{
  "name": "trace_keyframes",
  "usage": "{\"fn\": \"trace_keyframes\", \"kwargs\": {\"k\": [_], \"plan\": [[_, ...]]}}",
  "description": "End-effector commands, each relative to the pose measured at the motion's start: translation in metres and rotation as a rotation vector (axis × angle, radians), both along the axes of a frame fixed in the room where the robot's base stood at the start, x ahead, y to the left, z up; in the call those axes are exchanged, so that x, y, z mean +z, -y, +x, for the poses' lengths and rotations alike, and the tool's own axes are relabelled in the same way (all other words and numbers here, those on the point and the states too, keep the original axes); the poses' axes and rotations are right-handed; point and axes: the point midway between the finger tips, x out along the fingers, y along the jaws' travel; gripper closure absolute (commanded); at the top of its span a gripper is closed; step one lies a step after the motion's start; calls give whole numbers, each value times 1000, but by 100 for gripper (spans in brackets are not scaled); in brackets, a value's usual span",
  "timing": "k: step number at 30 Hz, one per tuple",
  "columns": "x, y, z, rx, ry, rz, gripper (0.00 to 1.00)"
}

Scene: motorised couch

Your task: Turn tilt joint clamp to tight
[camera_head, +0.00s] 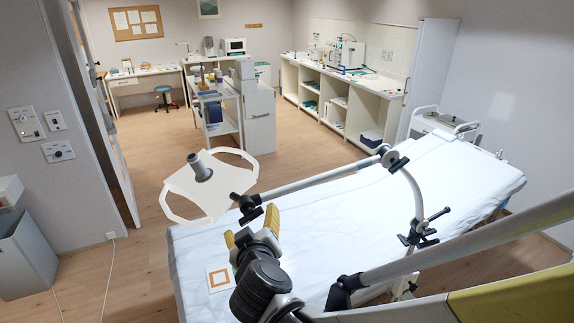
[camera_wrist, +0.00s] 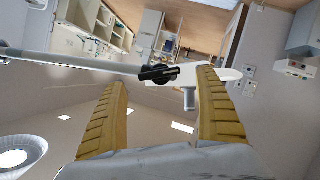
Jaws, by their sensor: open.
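The tilt joint clamp, a black knob and lever (camera_head: 246,207), sits at the end of the grey support arm (camera_head: 325,178), beside the white handled tray (camera_head: 208,190). In the wrist view the black clamp (camera_wrist: 158,73) appears between and just beyond my fingertips, its lever lying roughly crosswise. My gripper (camera_head: 251,226), with yellow ribbed fingers, is open and empty just below the clamp in the head view. Its fingers also show in the wrist view (camera_wrist: 163,82). I cannot tell whether either finger touches the clamp.
A grey cylinder (camera_head: 199,167) stands on the tray. The white-covered couch (camera_head: 350,215) lies below the support arm. A second black clamp (camera_head: 418,232) is on the upright post at right, and an elbow joint (camera_head: 393,159) is above. Open floor (camera_head: 150,262) lies left.

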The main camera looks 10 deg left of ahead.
Motion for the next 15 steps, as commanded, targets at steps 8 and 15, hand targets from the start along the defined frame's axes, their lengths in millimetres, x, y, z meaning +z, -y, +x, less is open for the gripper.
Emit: {"fn": "trace_keyframes", "kwargs": {"k": [8, 15], "plan": [[-13, -11, 36, 0, -1, 0, 17], [-15, -12, 41, 0, -1, 0, 17]]}}
